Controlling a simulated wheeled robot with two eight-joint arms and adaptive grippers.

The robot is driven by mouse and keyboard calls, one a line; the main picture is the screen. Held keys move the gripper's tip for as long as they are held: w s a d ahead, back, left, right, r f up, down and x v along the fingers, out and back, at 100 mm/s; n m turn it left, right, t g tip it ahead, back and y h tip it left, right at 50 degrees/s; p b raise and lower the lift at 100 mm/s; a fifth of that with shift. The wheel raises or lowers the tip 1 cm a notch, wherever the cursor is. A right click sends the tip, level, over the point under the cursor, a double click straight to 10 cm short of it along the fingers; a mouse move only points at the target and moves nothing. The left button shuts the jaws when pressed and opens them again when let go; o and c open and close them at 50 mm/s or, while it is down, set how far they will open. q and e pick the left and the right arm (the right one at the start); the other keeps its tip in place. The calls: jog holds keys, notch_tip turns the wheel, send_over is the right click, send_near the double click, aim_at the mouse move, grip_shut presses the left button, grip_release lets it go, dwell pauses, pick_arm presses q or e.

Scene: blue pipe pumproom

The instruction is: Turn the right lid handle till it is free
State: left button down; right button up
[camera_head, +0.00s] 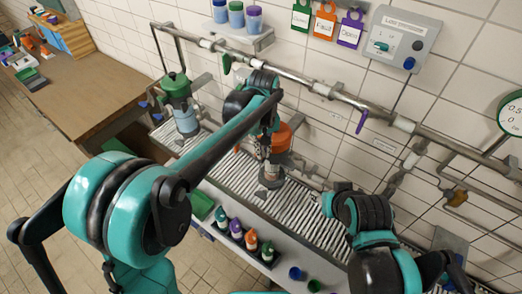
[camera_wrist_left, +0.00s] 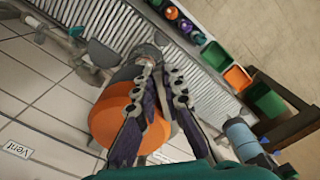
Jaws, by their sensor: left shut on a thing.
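The right pump has an orange body (camera_head: 281,136) and stands on the slatted grating against the wall. In the left wrist view the orange body (camera_wrist_left: 112,128) is large and round, with grey metal beside it. My left gripper (camera_wrist_left: 162,76) has its dark fingers close together in front of the orange body. It is shut on the right lid handle, which is mostly hidden between and behind the fingers. In the head view my left gripper (camera_head: 262,150) is partly covered by its own arm.
A green-topped pump (camera_head: 178,90) stands to the left on the grating (camera_head: 315,212). A pipe (camera_head: 300,77) runs along the wall above. Several small bottles (camera_head: 236,228) stand in a front rack. A wooden table (camera_head: 85,85) is at far left.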

pick_arm(q)
jog(key=shift+w+d+n, duration=0.1)
jog(key=shift+d+n, duration=0.1)
jog(key=shift+n, duration=0.85)
jog(key=shift+w+d+n, duration=0.1)
jog(key=shift+d+n, duration=0.05)
jog(key=shift+n, duration=0.9)
jog(key=c, duration=1.9)
grip_release()
notch_tip(320, 180, up, 12)
jog(key=shift+o, duration=0.3)
